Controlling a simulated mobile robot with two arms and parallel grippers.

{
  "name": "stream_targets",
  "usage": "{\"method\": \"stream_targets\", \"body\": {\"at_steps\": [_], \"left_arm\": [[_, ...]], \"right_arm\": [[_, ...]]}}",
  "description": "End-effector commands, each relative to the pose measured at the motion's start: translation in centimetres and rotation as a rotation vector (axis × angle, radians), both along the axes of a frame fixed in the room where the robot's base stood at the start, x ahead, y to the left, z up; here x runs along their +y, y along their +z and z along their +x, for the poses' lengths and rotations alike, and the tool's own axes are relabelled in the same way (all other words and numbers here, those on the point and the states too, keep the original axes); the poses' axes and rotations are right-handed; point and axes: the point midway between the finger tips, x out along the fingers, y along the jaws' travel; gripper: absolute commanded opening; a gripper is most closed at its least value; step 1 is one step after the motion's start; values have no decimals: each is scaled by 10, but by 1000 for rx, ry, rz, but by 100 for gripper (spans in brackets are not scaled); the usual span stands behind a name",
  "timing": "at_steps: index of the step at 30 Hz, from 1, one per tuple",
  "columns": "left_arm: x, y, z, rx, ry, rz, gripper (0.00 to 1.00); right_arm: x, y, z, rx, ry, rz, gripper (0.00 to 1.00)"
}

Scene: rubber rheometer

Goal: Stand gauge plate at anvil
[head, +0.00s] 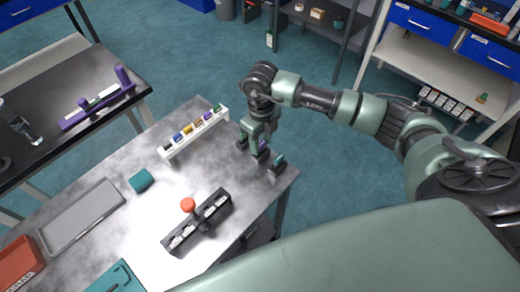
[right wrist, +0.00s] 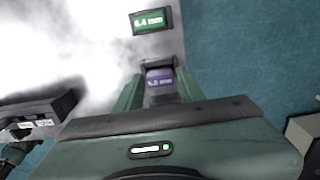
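A purple plate marked 6.0 mm (right wrist: 160,78) sits between the fingers of my right gripper (right wrist: 159,92) in the right wrist view. In the head view my right gripper (head: 262,145) points down at the table's right edge. The fingers flank the plate closely; whether they press on it is not clear. A green plate marked 6.4 mm (right wrist: 153,21) is just beyond it along the edge. I cannot tell for certain which part is the anvil; a black fixture with an orange-red knob (head: 188,205) stands on the table, left of the gripper. My left gripper is not visible.
A white rack (head: 168,153) with several coloured pieces stands at the table's back. A teal block (head: 141,180), a grey tray (head: 80,218) and a red bin (head: 18,262) are farther left. The table between rack and black fixture is clear.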

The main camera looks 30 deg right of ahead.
Motion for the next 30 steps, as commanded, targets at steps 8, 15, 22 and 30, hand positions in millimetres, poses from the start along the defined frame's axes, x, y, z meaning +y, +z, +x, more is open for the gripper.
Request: {"method": "stream_targets", "body": {"at_steps": [8, 15, 22, 30], "left_arm": [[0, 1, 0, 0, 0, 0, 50], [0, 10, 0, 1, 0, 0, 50], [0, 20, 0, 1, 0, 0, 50], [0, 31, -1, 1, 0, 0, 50]], "right_arm": [[0, 1, 0, -1, 0, 0, 1], [0, 15, 0, -1, 0, 0, 1], [0, 31, 1, -2, 1, 1, 1], [0, 50, 0, -1, 1, 0, 1]]}}
